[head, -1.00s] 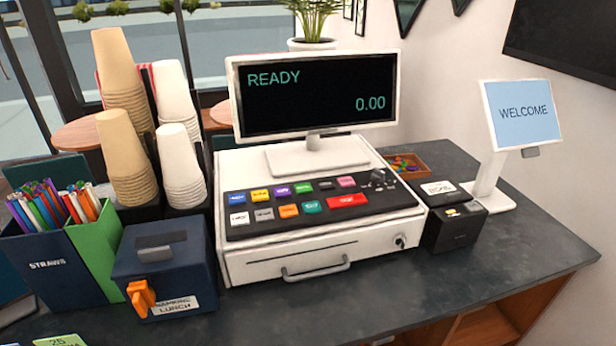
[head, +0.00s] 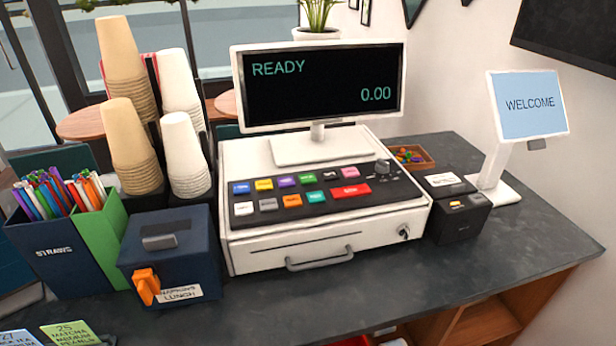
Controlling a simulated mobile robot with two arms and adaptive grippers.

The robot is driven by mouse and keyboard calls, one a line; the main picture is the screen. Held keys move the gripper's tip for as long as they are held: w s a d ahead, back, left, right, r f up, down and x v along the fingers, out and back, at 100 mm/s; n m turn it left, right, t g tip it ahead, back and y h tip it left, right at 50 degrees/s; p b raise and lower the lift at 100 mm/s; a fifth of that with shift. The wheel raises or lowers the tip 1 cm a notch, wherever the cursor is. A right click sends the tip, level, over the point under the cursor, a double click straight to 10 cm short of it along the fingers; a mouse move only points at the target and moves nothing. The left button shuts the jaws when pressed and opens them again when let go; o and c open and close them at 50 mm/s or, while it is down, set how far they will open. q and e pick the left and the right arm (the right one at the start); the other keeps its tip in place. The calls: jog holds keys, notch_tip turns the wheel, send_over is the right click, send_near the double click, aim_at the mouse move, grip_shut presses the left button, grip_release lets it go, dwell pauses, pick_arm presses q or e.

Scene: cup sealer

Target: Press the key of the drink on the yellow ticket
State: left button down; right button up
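The cash register (head: 325,247) stands on the counter with a dark sloping key panel (head: 385,187). The back row has a blue key (head: 241,188), yellow key (head: 264,184), purple key (head: 287,181), green key (head: 308,179), black key and pink key (head: 350,174). The front row has a white key (head: 243,208), grey key, orange key (head: 292,200), teal key (head: 315,196) and wide red key (head: 351,191). Key labels are too small to read. A yellow-green ticket (head: 75,335) reads "25 MATCHA MEDIUM PEARLS", cut by the bottom edge. A pale ticket (head: 20,338) lies beside it. Neither gripper shows.
The register display (head: 320,85) reads READY 0.00. Right are a black card printer (head: 460,215) and a WELCOME screen (head: 530,105).

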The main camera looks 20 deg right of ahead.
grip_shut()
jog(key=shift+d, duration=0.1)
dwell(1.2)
